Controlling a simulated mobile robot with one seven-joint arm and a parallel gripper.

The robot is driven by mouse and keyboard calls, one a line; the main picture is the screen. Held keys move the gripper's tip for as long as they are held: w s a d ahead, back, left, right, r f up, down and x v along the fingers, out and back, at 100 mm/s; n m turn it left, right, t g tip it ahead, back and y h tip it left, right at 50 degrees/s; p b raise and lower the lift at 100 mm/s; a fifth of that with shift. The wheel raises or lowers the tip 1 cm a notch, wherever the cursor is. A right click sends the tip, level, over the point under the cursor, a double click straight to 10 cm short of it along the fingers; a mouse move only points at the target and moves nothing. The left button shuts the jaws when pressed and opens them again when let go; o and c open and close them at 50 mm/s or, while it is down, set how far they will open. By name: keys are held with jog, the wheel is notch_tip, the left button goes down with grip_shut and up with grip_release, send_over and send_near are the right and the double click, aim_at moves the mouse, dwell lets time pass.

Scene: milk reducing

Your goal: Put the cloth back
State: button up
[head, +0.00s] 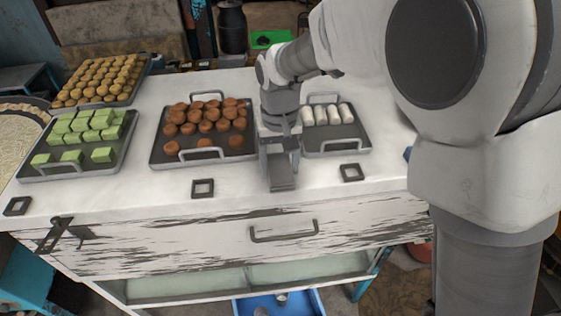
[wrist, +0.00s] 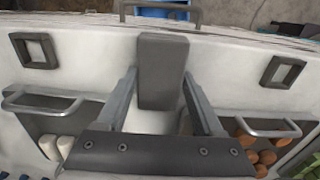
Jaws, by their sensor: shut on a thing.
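A dark grey flat rectangular piece (head: 283,179), apparently the folded cloth, is at the worktop's front between the middle and right trays. It also shows in the wrist view (wrist: 163,72), between the fingertips. My gripper (head: 279,150) points down and is shut on this piece, with one finger at each side; it also shows in the wrist view (wrist: 160,78). I cannot tell whether the piece touches the worktop. No other cloth is clear in view.
The white worktop (head: 240,188) bears trays of brown balls (head: 205,122), white rolls (head: 330,114), green blocks (head: 85,135) and tan balls (head: 100,78). Square dark frames (head: 203,188) lie along its front. A drawer handle (head: 284,232) is below.

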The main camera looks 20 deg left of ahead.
aim_at(280, 165)
jog(key=shift+f, duration=0.15)
jog(key=o, duration=1.3)
notch_tip(280, 165, up, 12)
jog(key=f, duration=0.1)
jog(key=d+r+m+t, duration=0.1)
jog(key=d+r, duration=0.4)
jog(key=d, duration=0.5)
jog(key=s+d+f+m+t, duration=0.1)
jog(key=s+d+m+t, duration=0.1)
jog(key=s+d, duration=0.4)
jog(key=s+d+f+m+t, duration=0.1)
jog(key=s+d, duration=0.6)
jog(key=d, duration=0.8)
jog(key=shift+d+m+t, duration=0.3)
jog(key=shift+m+t, duration=0.5)
jog(key=shift+m, duration=0.1)
